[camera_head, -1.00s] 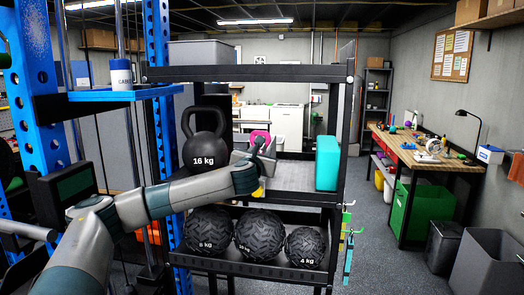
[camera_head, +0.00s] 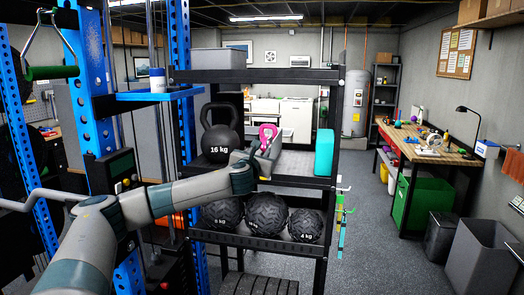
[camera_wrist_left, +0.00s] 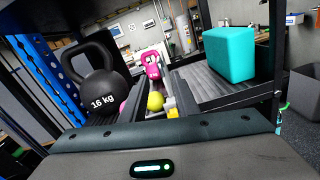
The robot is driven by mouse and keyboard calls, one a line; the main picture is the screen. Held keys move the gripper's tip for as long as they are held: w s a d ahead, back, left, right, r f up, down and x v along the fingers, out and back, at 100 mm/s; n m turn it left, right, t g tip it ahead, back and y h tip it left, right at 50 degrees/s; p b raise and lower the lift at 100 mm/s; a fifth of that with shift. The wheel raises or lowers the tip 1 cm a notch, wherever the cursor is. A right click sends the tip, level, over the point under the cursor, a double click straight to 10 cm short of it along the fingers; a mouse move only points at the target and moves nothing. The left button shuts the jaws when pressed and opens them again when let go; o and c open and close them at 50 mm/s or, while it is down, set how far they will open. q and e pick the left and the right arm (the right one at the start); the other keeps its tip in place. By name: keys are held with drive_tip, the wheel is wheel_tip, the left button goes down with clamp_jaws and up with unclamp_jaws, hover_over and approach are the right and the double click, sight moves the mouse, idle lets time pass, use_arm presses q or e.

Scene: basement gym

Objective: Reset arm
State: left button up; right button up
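My left arm comes in from the lower left in the head view. Its gripper (camera_head: 268,150) is at the middle shelf of the black rack (camera_head: 262,76), right of the black 16 kg kettlebell (camera_head: 220,147). In the wrist view the fingers (camera_wrist_left: 155,103) look apart, with a yellow round thing (camera_wrist_left: 155,101) showing between or beyond them; whether they touch it is unclear. A pink kettlebell (camera_wrist_left: 153,70) stands farther back and also shows just behind the gripper in the head view (camera_head: 267,132). My right gripper is not in view.
A teal block (camera_head: 324,152) stands at the shelf's right end. Several black balls (camera_head: 266,213) fill the lower shelf. A blue upright (camera_head: 88,85) and a blue ledge (camera_head: 160,93) stand close left of the rack. The floor (camera_head: 385,240) to the right is open.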

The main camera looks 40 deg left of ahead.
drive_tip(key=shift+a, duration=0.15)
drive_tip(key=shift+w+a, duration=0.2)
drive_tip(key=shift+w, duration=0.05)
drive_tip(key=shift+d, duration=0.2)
